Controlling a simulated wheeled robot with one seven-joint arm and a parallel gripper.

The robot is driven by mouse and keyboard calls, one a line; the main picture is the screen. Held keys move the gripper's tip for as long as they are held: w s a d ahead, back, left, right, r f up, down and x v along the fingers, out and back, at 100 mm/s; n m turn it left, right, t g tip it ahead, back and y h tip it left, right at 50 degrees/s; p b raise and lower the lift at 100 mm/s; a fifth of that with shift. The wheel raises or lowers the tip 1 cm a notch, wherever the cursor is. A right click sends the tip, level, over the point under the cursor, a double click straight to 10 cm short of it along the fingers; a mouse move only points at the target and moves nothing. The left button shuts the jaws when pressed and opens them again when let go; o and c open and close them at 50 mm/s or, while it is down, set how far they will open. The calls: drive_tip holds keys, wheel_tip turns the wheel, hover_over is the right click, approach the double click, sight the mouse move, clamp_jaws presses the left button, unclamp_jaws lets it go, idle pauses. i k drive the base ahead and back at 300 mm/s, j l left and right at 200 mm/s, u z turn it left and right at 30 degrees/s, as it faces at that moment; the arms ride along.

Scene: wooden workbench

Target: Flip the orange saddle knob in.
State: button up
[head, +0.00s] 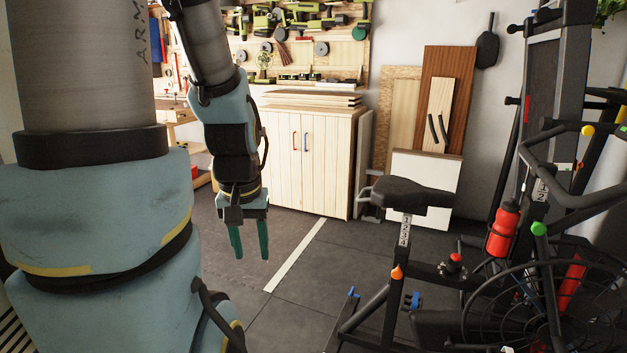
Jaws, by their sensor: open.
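The orange saddle knob (397,272) is a small bright knob low on the exercise bike's frame, below the black saddle (405,195) and its numbered post (405,230). How far the knob is turned or pushed in is too small to tell. My gripper (249,243) hangs pointing down at the left of the bike, with two green fingers apart and nothing between them. It is well to the left of the knob, not touching it.
The bike's handlebars (570,198), red bottle (503,230) and large fan wheel (535,310) fill the right side. A wooden cabinet (310,160) and leaning boards (447,85) stand behind. The dark floor (300,295) between my gripper and the bike is clear, with a white line.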

sight(396, 273)
drive_tip(key=z, duration=1.8)
drive_tip(key=u, duration=1.45)
drive_tip(key=i+u, duration=0.25)
drive_tip(key=i+j, duration=0.1)
drive_tip(key=i, duration=0.2)
